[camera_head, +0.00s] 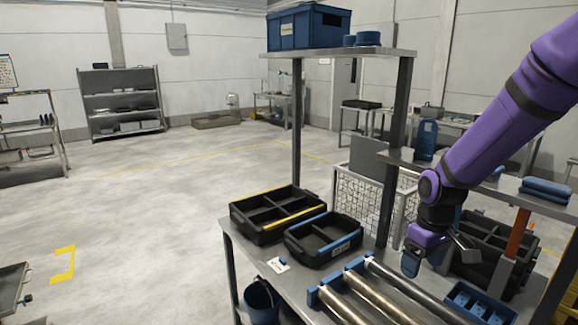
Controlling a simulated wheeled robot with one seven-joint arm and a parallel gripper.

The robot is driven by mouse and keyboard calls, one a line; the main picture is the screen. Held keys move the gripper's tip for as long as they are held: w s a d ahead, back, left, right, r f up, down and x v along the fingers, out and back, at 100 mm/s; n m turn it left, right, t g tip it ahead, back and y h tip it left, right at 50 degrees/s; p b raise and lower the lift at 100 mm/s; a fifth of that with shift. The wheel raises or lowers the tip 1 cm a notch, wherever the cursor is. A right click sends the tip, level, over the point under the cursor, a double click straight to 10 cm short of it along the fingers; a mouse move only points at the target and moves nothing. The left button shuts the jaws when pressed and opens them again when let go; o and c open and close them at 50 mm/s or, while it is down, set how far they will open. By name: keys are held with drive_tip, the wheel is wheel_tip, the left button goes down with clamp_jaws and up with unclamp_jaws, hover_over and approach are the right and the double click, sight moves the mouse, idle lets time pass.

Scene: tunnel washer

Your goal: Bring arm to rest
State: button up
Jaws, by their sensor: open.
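My purple arm (500,135) reaches in from the upper right and slants down to the left. My gripper (432,260) hangs at its end, fingers pointing down, above the right part of the metal workbench (300,300). It is open and I see nothing between its fingers. It is near the silver rollers (375,295) and in front of a black divided crate at the right (478,262), part of which it hides.
A black crate with a yellow edge (270,218) and one with a blue edge (322,240) stand on the bench. Posts (395,150) carry an upper shelf (345,52) with a blue bin (308,27). A blue bucket (260,300) is below. The floor at left is mostly clear.

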drive_tip(key=s+r+m+t, duration=0.5)
drive_tip(key=s+r+t, duration=0.1)
drive_tip(key=s+r, duration=1.5)
drive_tip(key=shift+d+r+h, duration=0.3)
drive_tip(key=shift+d+r, duration=0.1)
drive_tip(key=shift+r, duration=0.15)
